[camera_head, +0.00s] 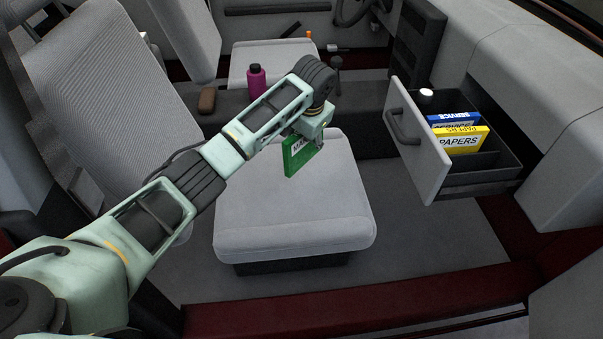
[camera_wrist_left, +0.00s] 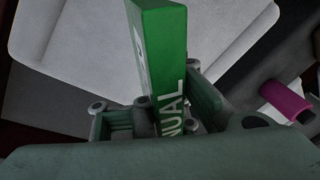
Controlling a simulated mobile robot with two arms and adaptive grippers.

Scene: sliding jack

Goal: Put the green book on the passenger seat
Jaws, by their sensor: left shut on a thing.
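The green book (camera_head: 301,155), with white lettering, is held above the passenger seat (camera_head: 292,225), near the seat's far edge. The cushion is bare. My right gripper is not in view.
An open glovebox drawer (camera_head: 500,165) at the right holds a yellow papers box (camera_head: 462,140) and a blue service box (camera_head: 455,118). A magenta bottle (camera_head: 256,82) and a brown item (camera_head: 207,100) stand on the console behind the seat. The seat backrest (camera_head: 110,105) is at the left.

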